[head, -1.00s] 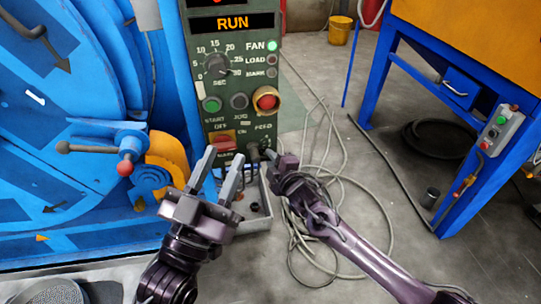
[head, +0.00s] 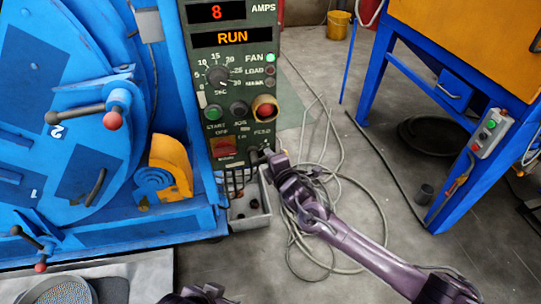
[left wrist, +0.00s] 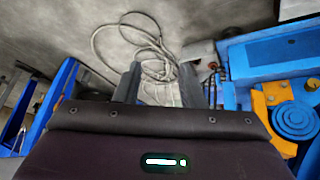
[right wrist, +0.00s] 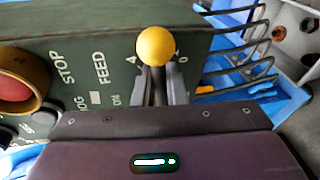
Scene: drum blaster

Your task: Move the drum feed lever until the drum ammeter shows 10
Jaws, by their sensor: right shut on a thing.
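The ammeter (head: 216,12) at the top of the green control panel shows a red 8 beside the word AMPS. The feed lever, with a yellow ball knob (right wrist: 155,46), stands at the panel's lower right, by the FEED label. My right gripper (head: 266,155) is shut on the lever. In the right wrist view its fingers (right wrist: 157,88) flank the lever just below the knob. My left gripper (head: 205,293) is low at the bottom edge of the head view, mostly cut off. In the left wrist view its fingers (left wrist: 158,85) are apart and empty.
The RUN display (head: 232,37) is lit. A red stop button (head: 265,108) sits above the lever. The blue drum machine (head: 60,100) with red-knobbed handles is at left. A grey bin (head: 250,215) is below the panel. Cables (head: 330,220) lie on the floor at right.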

